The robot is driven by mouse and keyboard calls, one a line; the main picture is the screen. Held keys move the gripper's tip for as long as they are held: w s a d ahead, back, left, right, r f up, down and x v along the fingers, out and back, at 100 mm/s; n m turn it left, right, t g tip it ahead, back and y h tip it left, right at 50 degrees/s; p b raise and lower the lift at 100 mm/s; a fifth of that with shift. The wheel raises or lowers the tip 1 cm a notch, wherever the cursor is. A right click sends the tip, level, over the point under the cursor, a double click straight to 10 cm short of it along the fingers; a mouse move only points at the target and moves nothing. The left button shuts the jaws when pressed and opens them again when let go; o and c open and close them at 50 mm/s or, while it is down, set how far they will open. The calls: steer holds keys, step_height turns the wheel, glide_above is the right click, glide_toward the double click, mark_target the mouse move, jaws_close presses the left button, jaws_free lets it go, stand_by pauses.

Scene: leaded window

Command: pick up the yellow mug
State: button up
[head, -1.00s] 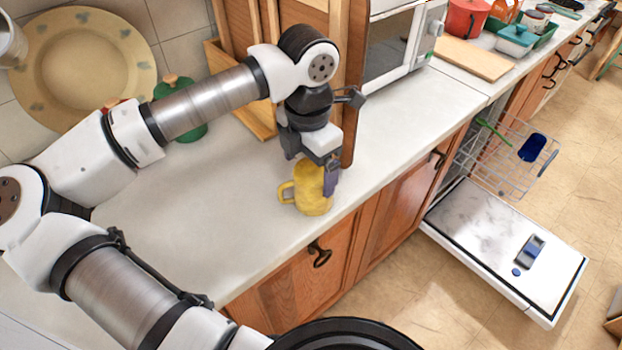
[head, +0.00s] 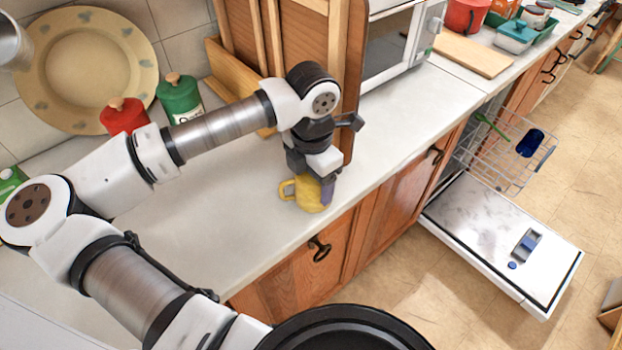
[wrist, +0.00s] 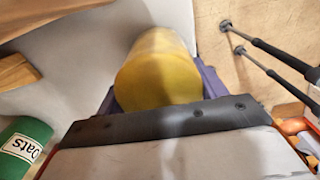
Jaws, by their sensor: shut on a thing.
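The yellow mug (head: 302,194) is near the front edge of the white counter, its handle pointing left in the head view. My gripper (head: 326,188) comes down over it from above and is shut on it. In the wrist view the mug (wrist: 158,78) fills the space between my purple fingers (wrist: 160,98), one showing on each side. The gripper hides part of the mug's top and right side in the head view. I cannot tell whether its base touches the counter.
A wooden cabinet (head: 318,30) and a microwave (head: 398,45) stand behind my gripper. Red (head: 124,116) and green (head: 179,97) canisters and a large plate (head: 60,45) are at the back left. The dishwasher door (head: 500,240) hangs open at right. The counter left of the mug is clear.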

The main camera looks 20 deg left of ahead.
steer(key=shift+c, duration=0.6)
steer(key=shift+r+p, duration=0.3)
steer(key=shift+r, duration=0.25)
step_height(320, 180, up, 27)
steer(key=p, duration=0.3)
